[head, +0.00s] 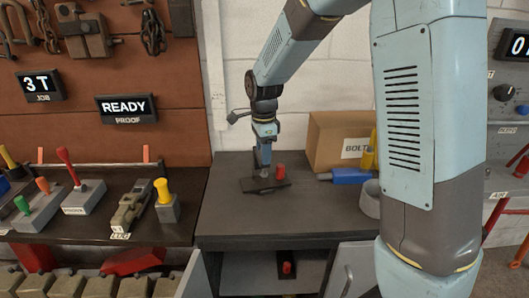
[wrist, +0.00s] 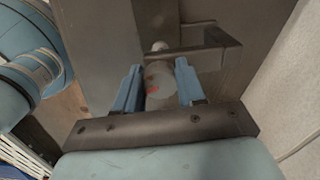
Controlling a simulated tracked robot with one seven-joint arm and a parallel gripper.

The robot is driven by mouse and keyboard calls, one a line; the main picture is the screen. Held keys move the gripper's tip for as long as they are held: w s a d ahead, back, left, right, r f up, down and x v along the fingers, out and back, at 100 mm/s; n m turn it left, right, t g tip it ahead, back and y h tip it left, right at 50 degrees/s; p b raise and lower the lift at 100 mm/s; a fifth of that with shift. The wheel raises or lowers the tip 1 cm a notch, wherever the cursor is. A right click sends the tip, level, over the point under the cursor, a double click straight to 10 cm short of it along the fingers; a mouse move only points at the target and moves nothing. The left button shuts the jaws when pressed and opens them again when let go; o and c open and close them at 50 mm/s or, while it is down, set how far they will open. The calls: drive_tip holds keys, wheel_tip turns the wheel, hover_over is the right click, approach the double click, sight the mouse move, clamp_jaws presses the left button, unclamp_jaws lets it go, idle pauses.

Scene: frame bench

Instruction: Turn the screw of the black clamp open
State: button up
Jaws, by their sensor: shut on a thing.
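The black clamp (head: 272,187) lies low and dark on the bench top, left of centre in the head view. Its dark frame also shows beyond the fingers in the wrist view (wrist: 208,47). My gripper (head: 264,166) points down at the clamp. In the wrist view its two blue fingers (wrist: 159,88) stand on either side of the pale grey, round screw head (wrist: 159,78), which has red marks. The gripper is shut on this screw head. A small red piece (head: 280,171) stands just right of the fingers; whether it belongs to the clamp is unclear.
A cardboard box (head: 338,140) stands behind, with a blue tool (head: 350,176) and a grey bowl (head: 370,200) at right. The front of the bench top is clear. A lower bench (head: 100,225) with several levers is at left. The cabinet door (head: 350,268) below is open.

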drive_tip(key=n, duration=0.4)
drive_tip(key=shift+n, duration=0.4)
drive_tip(key=n, duration=0.3)
drive_tip(key=shift+s+d+n, duration=0.1)
drive_tip(key=shift+d+n, duration=0.05)
drive_tip(key=shift+n, duration=0.15)
drive_tip(key=n, duration=0.8)
drive_tip(key=shift+d, duration=0.1)
drive_tip(key=n, duration=0.4)
drive_tip(key=shift+d+n, duration=0.1)
drive_tip(key=shift+n, duration=0.2)
drive_tip(key=n, duration=0.3)
drive_tip(key=shift+n, duration=0.4)
drive_tip(key=n, duration=0.3)
drive_tip(key=shift+n, duration=2.1)
